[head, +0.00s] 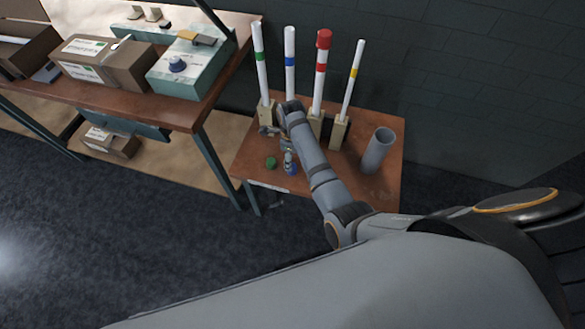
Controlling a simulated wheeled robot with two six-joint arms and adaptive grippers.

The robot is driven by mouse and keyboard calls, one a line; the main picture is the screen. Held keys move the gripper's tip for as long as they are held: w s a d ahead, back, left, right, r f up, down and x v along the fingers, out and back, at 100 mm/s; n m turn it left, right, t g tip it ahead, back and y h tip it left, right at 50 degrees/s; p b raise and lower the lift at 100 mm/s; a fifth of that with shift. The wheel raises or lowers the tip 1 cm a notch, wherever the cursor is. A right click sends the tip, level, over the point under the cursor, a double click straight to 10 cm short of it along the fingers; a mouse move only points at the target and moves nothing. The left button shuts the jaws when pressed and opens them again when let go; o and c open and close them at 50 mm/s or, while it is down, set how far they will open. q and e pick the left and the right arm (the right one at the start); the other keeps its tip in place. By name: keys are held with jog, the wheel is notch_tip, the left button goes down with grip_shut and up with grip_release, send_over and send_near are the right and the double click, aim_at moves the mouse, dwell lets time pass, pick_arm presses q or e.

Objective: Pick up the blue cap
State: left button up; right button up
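The blue cap (292,169) is small and sits near the front of the small brown table (385,197), right of the green cap (271,162). My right arm reaches over the table from the lower right. Its gripper (288,152) points down just above or at the blue cap, and the two overlap in the picture. The fingers are too small and partly hidden to tell whether they are open or touch the cap. My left gripper is out of view.
Several white tubes stand in wooden blocks behind my arm, with green (260,57), blue (290,62), red (321,68) and yellow (354,73) bands. The red-banded tube wears a red cap (324,39). A grey cylinder (377,152) stands right. A workbench (190,112) with boxes is left.

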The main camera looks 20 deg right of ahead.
jog(key=shift+s+f, duration=0.15)
jog(key=shift+f, duration=2.6)
jog(key=shift+c, duration=0.3)
jog(key=c, duration=0.8)
